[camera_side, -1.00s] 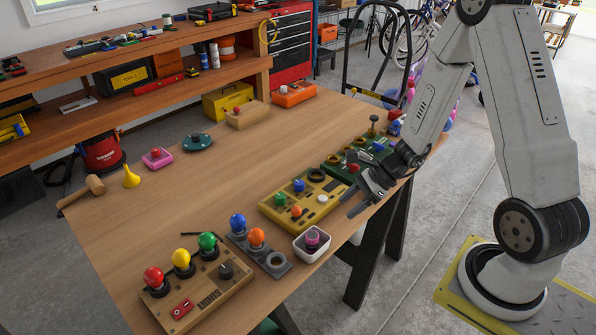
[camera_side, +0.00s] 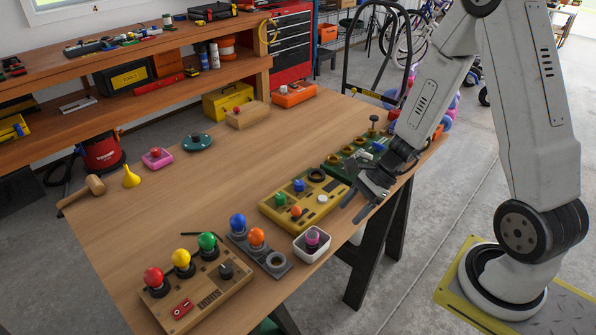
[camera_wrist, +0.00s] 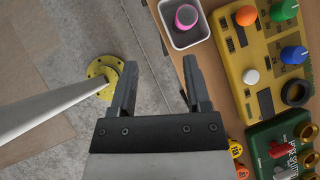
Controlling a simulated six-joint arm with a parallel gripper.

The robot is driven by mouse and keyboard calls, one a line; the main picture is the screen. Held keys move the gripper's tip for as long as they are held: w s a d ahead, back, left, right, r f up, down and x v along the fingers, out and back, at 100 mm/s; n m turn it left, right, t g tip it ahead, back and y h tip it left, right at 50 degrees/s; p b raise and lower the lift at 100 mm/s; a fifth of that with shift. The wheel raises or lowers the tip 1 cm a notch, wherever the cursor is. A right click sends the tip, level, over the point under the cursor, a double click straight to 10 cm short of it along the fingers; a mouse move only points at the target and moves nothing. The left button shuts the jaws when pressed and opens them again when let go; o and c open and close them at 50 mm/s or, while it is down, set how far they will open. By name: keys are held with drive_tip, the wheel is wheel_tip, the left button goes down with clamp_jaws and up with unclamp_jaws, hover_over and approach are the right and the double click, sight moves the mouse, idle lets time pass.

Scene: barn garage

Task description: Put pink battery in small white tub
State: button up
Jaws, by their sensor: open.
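The pink battery (camera_side: 312,236) stands inside the small white tub (camera_side: 313,257), near the front edge of the workbench. In the wrist view the battery (camera_wrist: 186,16) shows within the walls of the tub (camera_wrist: 203,33) at the top, and its lower part is hidden in the side view. My gripper (camera_side: 352,212) is open and empty. It is to the right of the tub, apart from it, beside the yellow panel. In the wrist view the fingers (camera_wrist: 160,80) are spread over the floor and bench edge, with the tub ahead of them.
A yellow panel (camera_side: 318,211) with knobs and a green panel (camera_side: 343,165) are close to my gripper. A grey bulb holder (camera_side: 278,267) is left of the tub, with a wooden bulb panel (camera_side: 225,292) beyond it. The bench's middle (camera_side: 230,180) is clear.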

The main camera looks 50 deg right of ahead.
drive_tip(key=s+a+r+n+h, duration=0.1)
drive_tip(key=a+r+n+h, duration=0.1)
drive_tip(key=n, duration=0.8)
drive_tip(key=s+a+r+n+h, duration=0.1)
drive_tip(key=r+n+h, duration=0.4)
drive_tip(key=n, duration=0.6)
drive_tip(key=shift+s+a+r+g, duration=0.25)
drive_tip(key=shift+s+a+g, duration=0.1)
drive_tip(key=shift+s, duration=0.15)
